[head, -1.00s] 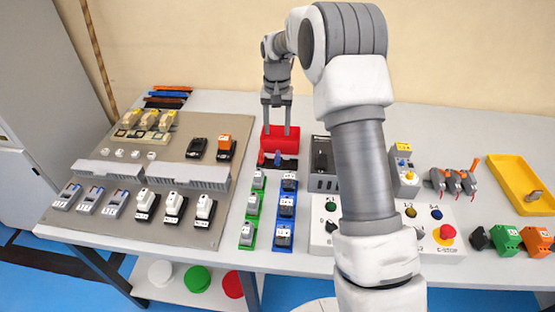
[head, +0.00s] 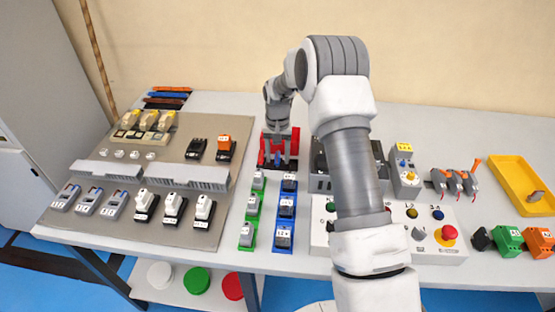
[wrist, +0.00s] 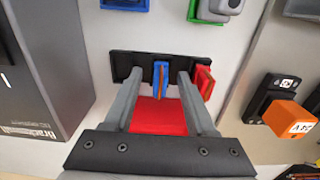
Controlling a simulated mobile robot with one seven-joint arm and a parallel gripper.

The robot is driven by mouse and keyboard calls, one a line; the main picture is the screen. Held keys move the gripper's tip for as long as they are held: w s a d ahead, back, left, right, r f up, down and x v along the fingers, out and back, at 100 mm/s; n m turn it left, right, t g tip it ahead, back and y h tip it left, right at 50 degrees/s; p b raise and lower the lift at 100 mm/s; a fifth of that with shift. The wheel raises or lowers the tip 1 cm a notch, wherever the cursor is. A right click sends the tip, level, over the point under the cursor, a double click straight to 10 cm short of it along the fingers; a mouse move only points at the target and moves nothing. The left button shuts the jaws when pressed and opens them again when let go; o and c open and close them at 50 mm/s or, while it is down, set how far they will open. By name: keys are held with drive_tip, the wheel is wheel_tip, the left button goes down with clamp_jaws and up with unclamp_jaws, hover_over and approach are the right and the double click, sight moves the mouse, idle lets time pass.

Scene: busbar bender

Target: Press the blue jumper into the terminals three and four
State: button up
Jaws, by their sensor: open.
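The blue jumper (wrist: 160,76) stands upright in a black holder (wrist: 122,62) in the wrist view. My gripper (wrist: 160,78) is open, with one finger on each side of the blue jumper and a visible gap to it. In the head view my gripper (head: 279,158) is down at the red block, and the blue jumper (head: 278,163) is small between the fingers. A red jumper (wrist: 204,81) stands in the same holder, just outside one finger. Terminals stand on green (head: 249,208) and blue (head: 286,212) bases in front. I cannot make out which are three and four.
A red block (wrist: 158,117) lies right behind the holder, under my gripper. A dark grey box (wrist: 42,70) stands close to the left in the wrist view. A grey board (head: 120,170) with switches fills the table's left. A control panel (head: 400,240) sits front right.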

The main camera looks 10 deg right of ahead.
clamp_jaws()
drive_tip(key=shift+r, duration=0.1)
idle(0.3)
